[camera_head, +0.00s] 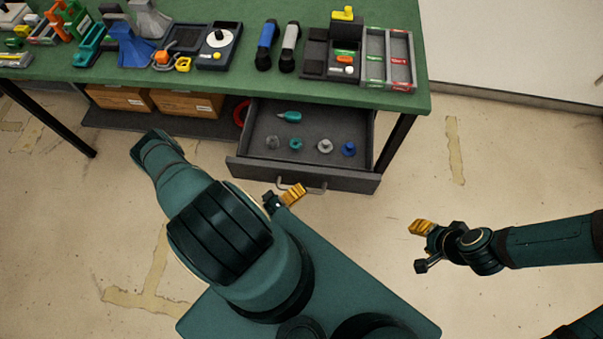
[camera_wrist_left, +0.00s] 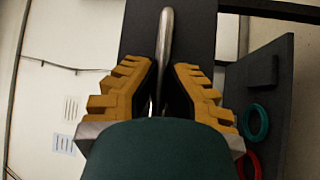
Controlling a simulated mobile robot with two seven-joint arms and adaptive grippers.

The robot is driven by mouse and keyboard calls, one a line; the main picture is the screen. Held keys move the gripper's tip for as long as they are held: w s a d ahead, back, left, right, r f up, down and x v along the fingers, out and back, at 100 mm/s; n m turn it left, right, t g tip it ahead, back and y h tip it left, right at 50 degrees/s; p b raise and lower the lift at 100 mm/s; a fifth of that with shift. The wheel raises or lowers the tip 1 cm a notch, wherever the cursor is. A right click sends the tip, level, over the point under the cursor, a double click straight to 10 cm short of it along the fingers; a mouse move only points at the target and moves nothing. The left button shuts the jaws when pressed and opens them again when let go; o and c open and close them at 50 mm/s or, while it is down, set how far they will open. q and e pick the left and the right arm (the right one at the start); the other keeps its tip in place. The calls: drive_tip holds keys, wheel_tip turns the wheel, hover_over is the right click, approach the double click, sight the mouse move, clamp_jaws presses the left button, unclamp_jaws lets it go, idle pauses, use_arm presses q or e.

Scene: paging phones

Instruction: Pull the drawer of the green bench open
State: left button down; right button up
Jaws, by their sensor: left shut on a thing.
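The green bench (camera_head: 300,88) stands at the top of the head view. Its dark grey drawer (camera_head: 250,164) is pulled out, showing a teal-handled item (camera_head: 289,117) and several knobs inside. The metal handle (camera_head: 318,187) is on the drawer front. My left gripper (camera_head: 288,197) is at the handle's left part. In the left wrist view, its yellow-padded fingers (camera_wrist_left: 162,85) are shut on the handle bar (camera_wrist_left: 166,38), one on each side. My right gripper (camera_head: 420,247) is open and empty over the floor at the right, apart from the bench.
Tools, a grey tray (camera_head: 388,87) and two torches (camera_head: 267,45) stand on the bench top. Cardboard boxes (camera_head: 187,104) and a red ring (camera_head: 240,114) sit on the lower shelf. A dark bench leg (camera_head: 397,140) stands right of the drawer. The floor in front is clear.

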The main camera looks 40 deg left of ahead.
use_arm(q)
drive_tip(key=shift+s+d+r, duration=0.1)
drive_tip(key=shift+s+d, duration=0.2)
drive_tip(key=c, duration=1)
unclamp_jaws()
drive_tip(key=v, duration=1.2)
